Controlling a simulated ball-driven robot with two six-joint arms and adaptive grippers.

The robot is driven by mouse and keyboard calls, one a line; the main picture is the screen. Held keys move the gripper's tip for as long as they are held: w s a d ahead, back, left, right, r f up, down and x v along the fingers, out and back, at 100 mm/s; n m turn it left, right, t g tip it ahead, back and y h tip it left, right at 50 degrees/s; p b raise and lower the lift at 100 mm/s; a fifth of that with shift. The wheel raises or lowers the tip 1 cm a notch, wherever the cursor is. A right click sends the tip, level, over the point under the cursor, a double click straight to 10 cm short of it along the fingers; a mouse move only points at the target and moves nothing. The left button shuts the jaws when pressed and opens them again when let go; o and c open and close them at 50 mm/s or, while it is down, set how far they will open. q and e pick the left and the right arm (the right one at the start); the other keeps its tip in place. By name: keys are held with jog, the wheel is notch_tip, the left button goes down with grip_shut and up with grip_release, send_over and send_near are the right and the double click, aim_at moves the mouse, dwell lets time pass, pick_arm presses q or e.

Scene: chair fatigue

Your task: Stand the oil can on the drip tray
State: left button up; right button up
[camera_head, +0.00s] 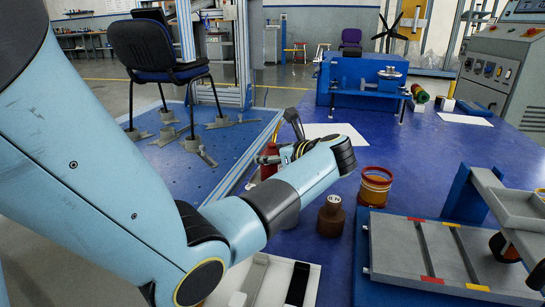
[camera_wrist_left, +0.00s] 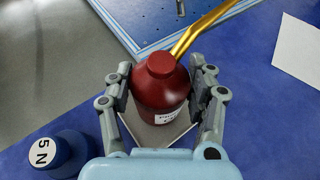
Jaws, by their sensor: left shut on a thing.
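The oil can (camera_wrist_left: 160,92) is dark red with a cap, a white label and a long brass spout. In the left wrist view it is between the fingers of my left gripper (camera_wrist_left: 160,98), which is shut on its body. A pale grey square drip tray (camera_wrist_left: 141,134) shows beneath and around the can; I cannot tell whether the can touches it. In the head view my left gripper (camera_head: 272,156) is beyond my forearm, with part of the red can (camera_head: 268,168) showing. My right gripper is not in view.
A blue 5 N weight (camera_wrist_left: 56,154) stands near the gripper's left in the wrist view. In the head view a brown weight (camera_head: 330,218), stacked rings (camera_head: 374,187) and a grey fixture (camera_head: 430,255) stand to the right. A chair (camera_head: 157,52) stands on the blue platform behind.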

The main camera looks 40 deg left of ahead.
pick_arm(q)
jog(key=o, duration=1.6)
jog(key=shift+f, duration=0.1)
